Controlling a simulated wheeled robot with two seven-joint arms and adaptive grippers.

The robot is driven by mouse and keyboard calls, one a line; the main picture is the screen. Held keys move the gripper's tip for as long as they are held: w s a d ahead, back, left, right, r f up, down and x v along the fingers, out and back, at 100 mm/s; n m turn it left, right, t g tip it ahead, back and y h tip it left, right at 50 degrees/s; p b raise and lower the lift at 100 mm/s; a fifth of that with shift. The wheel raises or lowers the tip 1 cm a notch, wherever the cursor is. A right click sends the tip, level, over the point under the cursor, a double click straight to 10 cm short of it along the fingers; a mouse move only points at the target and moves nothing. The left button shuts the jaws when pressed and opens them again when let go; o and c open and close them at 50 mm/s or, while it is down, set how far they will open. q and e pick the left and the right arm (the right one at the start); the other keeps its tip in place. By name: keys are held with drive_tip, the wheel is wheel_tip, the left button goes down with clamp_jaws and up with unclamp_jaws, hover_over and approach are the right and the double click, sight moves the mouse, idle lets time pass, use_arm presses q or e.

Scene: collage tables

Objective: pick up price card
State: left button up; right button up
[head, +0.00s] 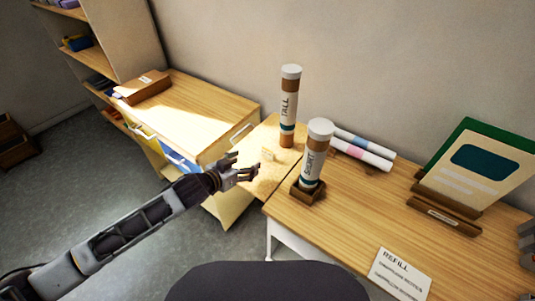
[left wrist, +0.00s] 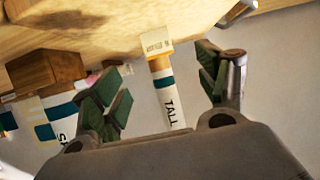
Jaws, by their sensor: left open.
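A small pale card with tiny print, which looks like the price card, stands on the wooden top near the TALL tube (head: 289,108). It shows as a small block (head: 268,154) in the head view and more clearly as a cream card (left wrist: 157,43) in the left wrist view, where the scene is upside down. My left gripper (head: 245,173) is open and empty, just left of and nearer than the card. In the left wrist view the card lies between and beyond the open fingers (left wrist: 165,85), apart from them. The TALL tube (left wrist: 170,97) stands behind it.
The SHORT tube (head: 314,155) stands in a wooden holder (head: 307,191), right of my left gripper. Rolled tubes (head: 360,153) lie by the wall. A REFILL sheet (head: 401,272) and a propped board (head: 478,168) are at right. The left cabinet top (head: 195,105) is mostly clear.

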sight(266, 151)
use_arm(q)
drive_tip(key=shift+w+a, duration=0.1)
drive_tip(key=shift+w, duration=0.05)
use_arm(e)
drive_tip(key=shift+a, duration=0.4)
use_arm(q)
drive_tip(key=shift+w, duration=0.1)
drive_tip(key=shift+x, duration=2.1)
drive_tip(key=shift+p+x, duration=0.35)
drive_tip(key=shift+x, duration=1.45)
drive_tip(key=shift+w+d, duration=0.15)
drive_tip(key=shift+d, duration=0.15)
use_arm(e)
drive_tip(key=shift+d+r, duration=0.2)
drive_tip(key=shift+r, duration=0.15)
drive_tip(key=shift+a, duration=0.15)
use_arm(q)
drive_tip(key=shift+w+d, duration=0.1)
drive_tip(key=shift+w, duration=0.05)
